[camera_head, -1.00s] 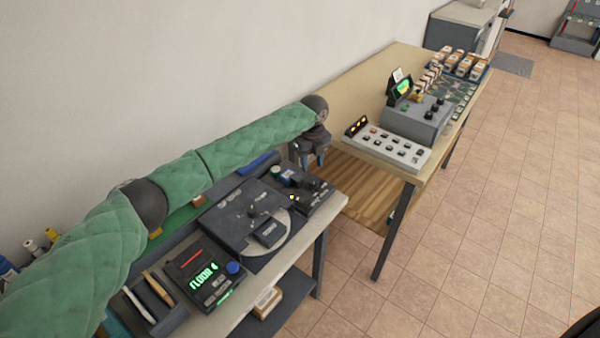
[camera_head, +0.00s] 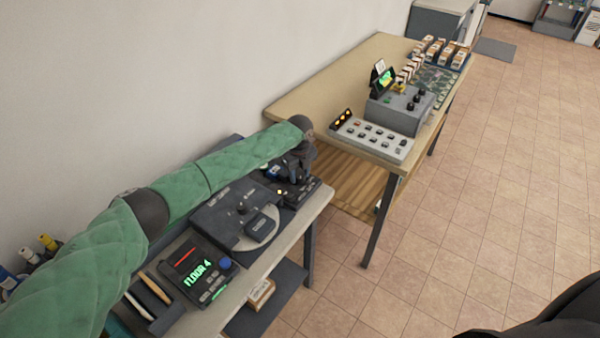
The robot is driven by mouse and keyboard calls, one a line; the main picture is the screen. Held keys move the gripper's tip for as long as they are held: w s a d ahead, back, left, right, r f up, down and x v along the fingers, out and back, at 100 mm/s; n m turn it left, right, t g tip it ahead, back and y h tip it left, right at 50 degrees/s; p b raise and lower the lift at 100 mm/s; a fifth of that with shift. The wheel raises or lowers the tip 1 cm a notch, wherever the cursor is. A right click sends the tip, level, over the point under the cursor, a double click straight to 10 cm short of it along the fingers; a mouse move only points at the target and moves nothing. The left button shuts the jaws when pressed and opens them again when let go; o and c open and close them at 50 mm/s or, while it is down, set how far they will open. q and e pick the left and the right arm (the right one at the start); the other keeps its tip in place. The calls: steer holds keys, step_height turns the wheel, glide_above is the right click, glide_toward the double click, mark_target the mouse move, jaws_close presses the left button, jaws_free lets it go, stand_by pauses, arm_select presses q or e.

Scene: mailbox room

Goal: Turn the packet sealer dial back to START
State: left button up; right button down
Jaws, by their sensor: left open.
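A dark device (camera_head: 303,187) with a small lit light stands at the far end of the near bench. It may be the packet sealer, but its labels and dial are too small to read. My left gripper (camera_head: 286,178) is open, pointing down just above or at the back of this device. It hides part of the device, and I cannot tell whether it touches anything. A grey unit (camera_head: 212,217) with a knob and a round plate sits beside it, nearer to me. My right gripper is out of view.
A black box (camera_head: 200,272) with a green "FLOOR 4" display and blue knob stands at the bench's near end. A wooden table (camera_head: 310,92) beyond carries a button panel (camera_head: 371,139) and a grey control box (camera_head: 402,112). Tiled floor (camera_head: 480,210) is clear at right.

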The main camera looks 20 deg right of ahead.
arm_select(q)
steer(key=c, duration=0.7)
